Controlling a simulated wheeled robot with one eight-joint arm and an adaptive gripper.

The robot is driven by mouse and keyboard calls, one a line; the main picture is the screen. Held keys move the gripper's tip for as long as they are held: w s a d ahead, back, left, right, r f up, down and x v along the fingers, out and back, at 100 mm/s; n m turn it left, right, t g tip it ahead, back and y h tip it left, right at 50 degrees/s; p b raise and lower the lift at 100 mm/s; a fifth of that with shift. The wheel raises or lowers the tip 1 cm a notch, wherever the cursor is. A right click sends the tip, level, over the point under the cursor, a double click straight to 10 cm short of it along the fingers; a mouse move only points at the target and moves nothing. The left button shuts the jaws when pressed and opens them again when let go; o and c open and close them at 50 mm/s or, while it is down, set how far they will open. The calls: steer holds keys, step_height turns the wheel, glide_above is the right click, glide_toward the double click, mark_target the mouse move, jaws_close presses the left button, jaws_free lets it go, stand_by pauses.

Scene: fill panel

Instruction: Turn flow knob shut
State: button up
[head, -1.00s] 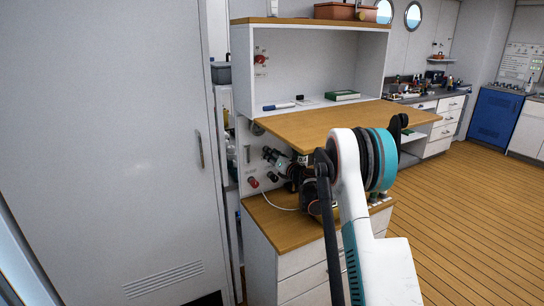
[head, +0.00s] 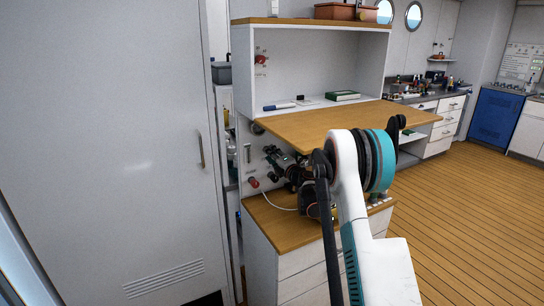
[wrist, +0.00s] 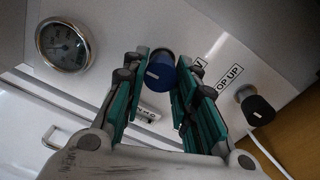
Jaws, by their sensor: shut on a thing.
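A blue knob (wrist: 160,72) with a white mark on its face sits on the pale panel (wrist: 215,30) in the wrist view. My gripper (wrist: 161,76) has its teal fingers on either side of this knob and is shut on it. The label beside the knob is mostly hidden by the right finger, so I cannot read it whole. In the head view my gripper (head: 274,156) is at the panel under the wooden worktop, and the blue knob cannot be made out there.
A round gauge (wrist: 64,45) is left of the knob. A black knob (wrist: 257,109) beside a partly hidden "OP UP" label is to the right. In the head view, the wooden worktop (head: 345,122) overhangs my wrist, a lower counter (head: 283,228) lies beneath, and a red knob (head: 253,182) is nearby.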

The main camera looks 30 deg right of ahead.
steer(key=shift+m, duration=0.4)
steer(key=o, duration=1)
steer(key=shift+o, duration=0.2)
steer(key=s, duration=1.2)
steer(key=shift+d+f, duration=0.3)
steer(key=shift+d, duration=0.1)
